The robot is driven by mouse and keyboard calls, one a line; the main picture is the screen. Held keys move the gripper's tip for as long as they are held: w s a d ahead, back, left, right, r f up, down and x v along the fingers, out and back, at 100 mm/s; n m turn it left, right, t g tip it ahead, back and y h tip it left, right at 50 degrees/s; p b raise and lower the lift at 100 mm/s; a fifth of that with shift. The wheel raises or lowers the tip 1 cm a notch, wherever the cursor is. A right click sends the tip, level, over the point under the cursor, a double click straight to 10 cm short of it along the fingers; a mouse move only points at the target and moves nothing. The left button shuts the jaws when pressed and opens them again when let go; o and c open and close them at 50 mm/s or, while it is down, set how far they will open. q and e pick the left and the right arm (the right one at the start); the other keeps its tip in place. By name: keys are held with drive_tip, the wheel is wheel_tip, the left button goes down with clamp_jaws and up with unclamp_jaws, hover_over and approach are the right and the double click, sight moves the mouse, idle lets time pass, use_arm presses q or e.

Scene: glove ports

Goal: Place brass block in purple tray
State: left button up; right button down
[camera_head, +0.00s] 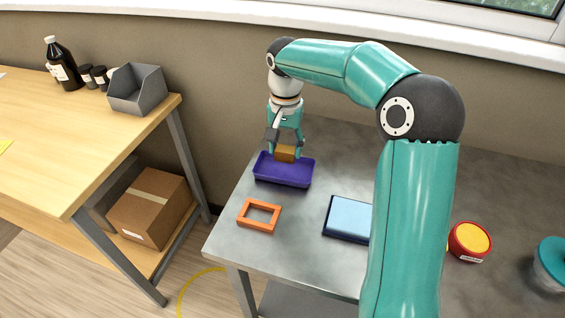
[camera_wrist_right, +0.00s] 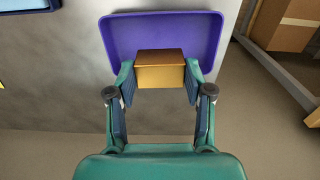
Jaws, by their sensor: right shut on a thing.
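The brass block (camera_head: 285,154) is a small golden-brown box held between the fingers of my right gripper (camera_head: 286,148). In the head view it is over the purple tray (camera_head: 284,181), near the tray's back edge. In the right wrist view the block (camera_wrist_right: 160,72) sits between both fingertips of the right gripper (camera_wrist_right: 160,78), with the purple tray (camera_wrist_right: 160,20) behind it. I cannot tell whether the block touches the tray floor. My left gripper is in neither view.
An orange frame (camera_head: 259,216), a blue-topped tray (camera_head: 348,218) and a red and yellow tub (camera_head: 469,241) are on the grey table (camera_head: 300,255). A teal-lidded container (camera_head: 551,262) is at the far right. A wooden bench (camera_head: 90,150) stands left across a gap.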

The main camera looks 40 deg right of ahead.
sight(285, 160)
drive_tip(key=shift+f, duration=2.25)
drive_tip(key=shift+c, duration=2.2)
unclamp_jaws()
drive_tip(key=shift+f, duration=0.1)
wheel_tip(285, 160, up, 12)
drive_tip(key=shift+r+p, duration=0.1)
drive_tip(key=shift+p, duration=0.35)
